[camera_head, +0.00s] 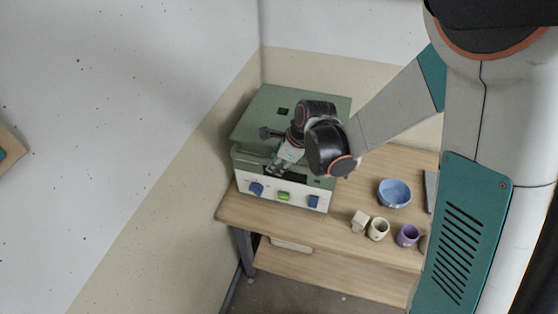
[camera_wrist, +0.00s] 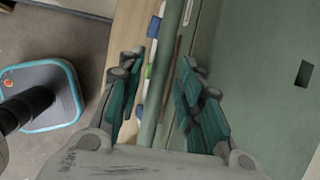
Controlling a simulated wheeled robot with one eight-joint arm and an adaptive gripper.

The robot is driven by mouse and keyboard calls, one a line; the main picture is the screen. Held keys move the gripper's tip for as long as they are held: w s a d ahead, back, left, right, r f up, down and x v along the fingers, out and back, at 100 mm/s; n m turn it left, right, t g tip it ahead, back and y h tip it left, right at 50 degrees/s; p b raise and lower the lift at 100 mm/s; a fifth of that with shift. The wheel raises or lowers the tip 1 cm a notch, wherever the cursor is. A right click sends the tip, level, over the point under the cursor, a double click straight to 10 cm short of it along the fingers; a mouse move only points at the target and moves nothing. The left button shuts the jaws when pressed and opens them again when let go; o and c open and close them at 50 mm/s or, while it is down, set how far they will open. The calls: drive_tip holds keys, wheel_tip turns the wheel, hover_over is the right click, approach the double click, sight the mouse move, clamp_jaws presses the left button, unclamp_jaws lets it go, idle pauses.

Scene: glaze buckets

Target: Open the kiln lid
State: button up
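The kiln (camera_head: 262,190) is a green box with a pale front panel, standing on the wooden table. Its green lid (camera_head: 258,115) looks closed and has a small dark square opening on top. In the wrist view the lid (camera_wrist: 255,60) fills the right side. A long green handle bar (camera_wrist: 172,60) runs along the lid's front edge. My gripper (camera_head: 277,169) is at the kiln's front edge. In the wrist view my gripper (camera_wrist: 160,62) is open, its fingers on either side of the bar, with gaps visible. My arm hides part of the lid's right side.
On the wooden table (camera_head: 330,230), right of the kiln, are a blue bowl (camera_head: 395,194), a pale cup (camera_head: 378,229), a purple mug (camera_head: 407,235) and a small cream block (camera_head: 360,221). A wall stands close left.

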clamp_jaws()
drive_tip(key=shift+r, duration=0.25)
drive_tip(key=w+d+r+g+p, duration=0.15)
drive_tip(key=w+r+p, duration=0.25)
drive_tip(key=r, duration=0.5)
drive_tip(key=w+d+r+g+y+p, duration=0.15)
drive_tip(key=w+r+p, duration=0.3)
drive_tip(key=r, duration=0.45)
drive_tip(key=w+d+r+g+p, duration=0.1)
drive_tip(key=w+d+r+p, duration=0.15)
drive_tip(key=w+r, duration=0.45)
drive_tip(key=w+d+r+p, duration=0.2)
drive_tip(key=w+d+r, duration=0.1)
drive_tip(key=w+r, duration=0.3)
drive_tip(key=shift+w+m+p, duration=0.2)
drive_tip(key=shift+m+p, duration=0.15)
drive_tip(key=shift+m, duration=0.05)
drive_tip(key=shift+r, duration=0.1)
